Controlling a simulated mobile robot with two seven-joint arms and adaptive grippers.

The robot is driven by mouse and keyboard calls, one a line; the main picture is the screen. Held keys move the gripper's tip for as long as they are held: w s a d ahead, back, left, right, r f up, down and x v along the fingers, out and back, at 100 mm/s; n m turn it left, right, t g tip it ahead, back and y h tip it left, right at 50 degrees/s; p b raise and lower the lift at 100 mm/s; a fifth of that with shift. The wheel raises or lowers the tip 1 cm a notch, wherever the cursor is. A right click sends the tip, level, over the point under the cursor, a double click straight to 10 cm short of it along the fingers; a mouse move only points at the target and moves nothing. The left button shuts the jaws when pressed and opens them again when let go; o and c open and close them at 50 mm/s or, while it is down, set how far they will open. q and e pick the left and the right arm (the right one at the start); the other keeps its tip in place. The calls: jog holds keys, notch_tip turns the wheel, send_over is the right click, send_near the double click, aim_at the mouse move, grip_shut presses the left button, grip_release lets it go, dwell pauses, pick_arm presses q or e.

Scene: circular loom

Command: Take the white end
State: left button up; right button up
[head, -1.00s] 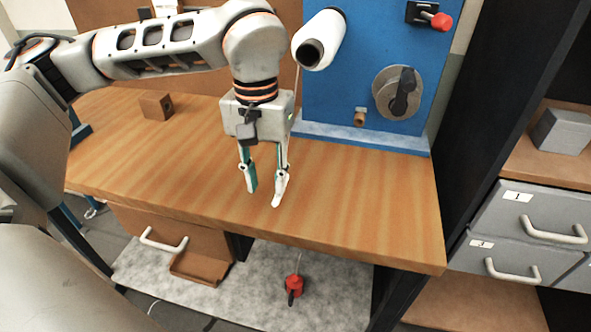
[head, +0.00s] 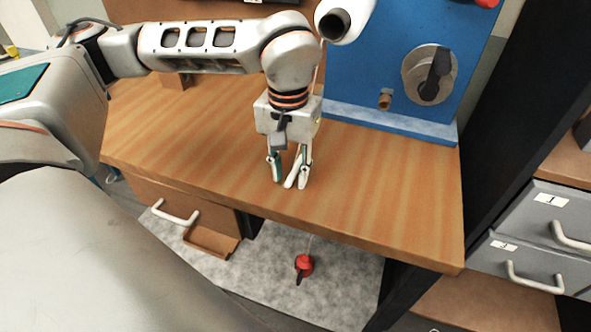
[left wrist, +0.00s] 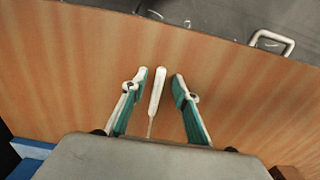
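The white end (left wrist: 157,90) is a slim white piece on a thin pale thread. In the left wrist view it is between the two fingers of my left gripper (left wrist: 158,84), with a gap on each side. In the head view the white end (head: 292,177) shows small and close to the fingers. My left gripper (head: 289,180) points down in front of the blue panel, open, with green-lined fingers. Its height above the table is hard to tell. The white spool (head: 347,20) is on the panel, with thread running down behind my gripper. My right gripper is in neither view.
The wooden table (head: 390,200) is clear to the right. The blue panel (head: 385,65) carries a round metal crank (head: 428,74) and a small brown peg (head: 384,101). A red weight (head: 304,265) is below the table edge. Grey drawers (head: 550,215) stand at right.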

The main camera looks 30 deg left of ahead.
aim_at(290, 179)
pick_arm(q)
grip_shut()
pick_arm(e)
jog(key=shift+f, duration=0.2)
pick_arm(q)
jog(key=shift+r, duration=0.15)
notch_tip(290, 179, up, 20)
jog(key=p, duration=0.3)
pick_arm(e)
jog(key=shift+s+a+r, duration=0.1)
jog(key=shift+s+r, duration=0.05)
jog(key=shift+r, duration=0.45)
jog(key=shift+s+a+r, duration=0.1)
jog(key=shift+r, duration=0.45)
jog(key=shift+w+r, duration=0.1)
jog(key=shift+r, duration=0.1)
pick_arm(q)
jog(key=shift+f, duration=0.2)
